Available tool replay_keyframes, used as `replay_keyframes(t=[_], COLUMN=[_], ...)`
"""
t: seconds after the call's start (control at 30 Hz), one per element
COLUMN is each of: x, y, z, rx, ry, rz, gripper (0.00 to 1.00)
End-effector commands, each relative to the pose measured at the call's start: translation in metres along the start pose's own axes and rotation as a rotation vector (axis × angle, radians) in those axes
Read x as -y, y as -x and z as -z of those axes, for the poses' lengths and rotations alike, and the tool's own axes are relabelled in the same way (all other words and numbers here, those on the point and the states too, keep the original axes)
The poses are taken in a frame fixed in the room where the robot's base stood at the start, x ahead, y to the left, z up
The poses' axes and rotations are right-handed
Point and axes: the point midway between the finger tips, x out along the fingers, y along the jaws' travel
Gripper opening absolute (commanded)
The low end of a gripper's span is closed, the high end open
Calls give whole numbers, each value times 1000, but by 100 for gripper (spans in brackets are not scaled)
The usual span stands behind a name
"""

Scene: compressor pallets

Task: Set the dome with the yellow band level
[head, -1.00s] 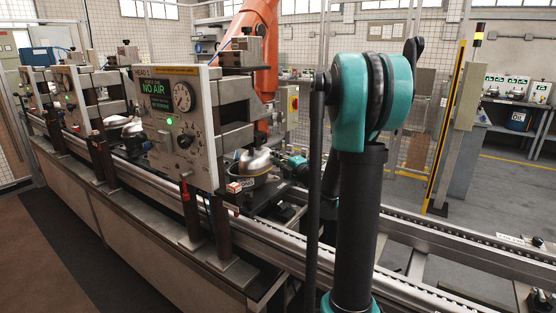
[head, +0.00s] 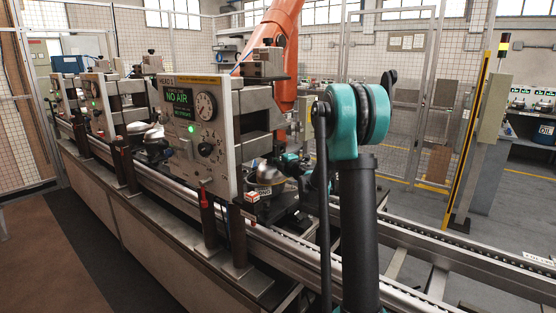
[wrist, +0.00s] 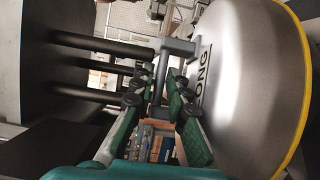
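The silver dome with the yellow band (head: 266,176) sits under the front test head, partly hidden by that head and a small box. In the wrist view the dome (wrist: 245,85) fills the right side, its yellow band along the right edge and the letters "ONG" on its face. Its exact tilt is hard to judge. My gripper (wrist: 155,105) has its two green-padded fingers apart, with a gap showing between them. The right finger is close beside the dome; I cannot tell whether they touch. A grey T-shaped bar (wrist: 178,47) shows beyond the fingertips, near the dome.
The front test head (head: 202,125), with a "NO AIR" screen and gauge, stands close left of the dome. Another silver dome (head: 153,134) sits farther along the conveyor (head: 420,232). A small orange-white box (head: 252,197) is in front. An orange robot arm (head: 284,50) stands behind.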

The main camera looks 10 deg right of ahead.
Motion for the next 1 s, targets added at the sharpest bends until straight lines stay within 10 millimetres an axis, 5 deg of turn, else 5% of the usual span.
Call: replay_keyframes(t=[0.37, 0.5, 1.0], x=[0, 0, 0], y=[-6, -6, -6], z=[0, 0, 0], rx=[1, 1, 0], ry=[0, 0, 0], rz=[0, 0, 0], gripper=[15, 0, 0])
